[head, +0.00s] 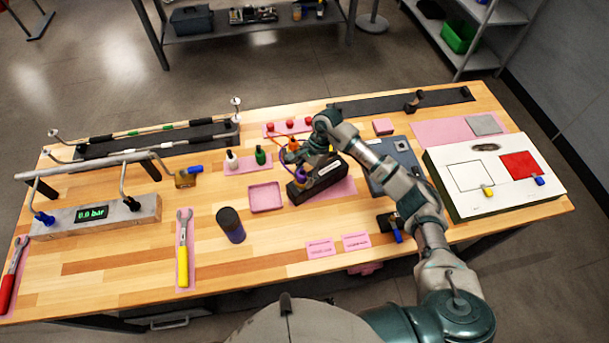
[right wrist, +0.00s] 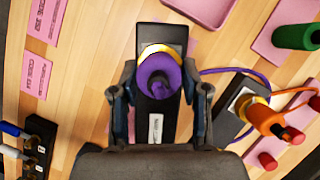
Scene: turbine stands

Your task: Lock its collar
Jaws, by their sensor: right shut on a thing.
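A purple round collar (right wrist: 160,72) with a yellow ring behind it sits on a black block (right wrist: 154,122) with a white label. My right gripper (right wrist: 160,84) has one finger on each side of the collar and is shut on it. In the head view the right gripper (head: 318,163) is over the black block (head: 302,193), and the arm hides most of the collar. A purple cable (right wrist: 235,71) runs right, past an orange connector (right wrist: 267,120) on a second dark block. I cannot tell whether the collar is locked. My left gripper is not in view.
A pink tray (head: 265,197), a dark cylinder (head: 230,224) and a green bottle (head: 260,155) stand left of the block. A white panel (head: 492,176) is at the right. The front middle of the table is mostly clear.

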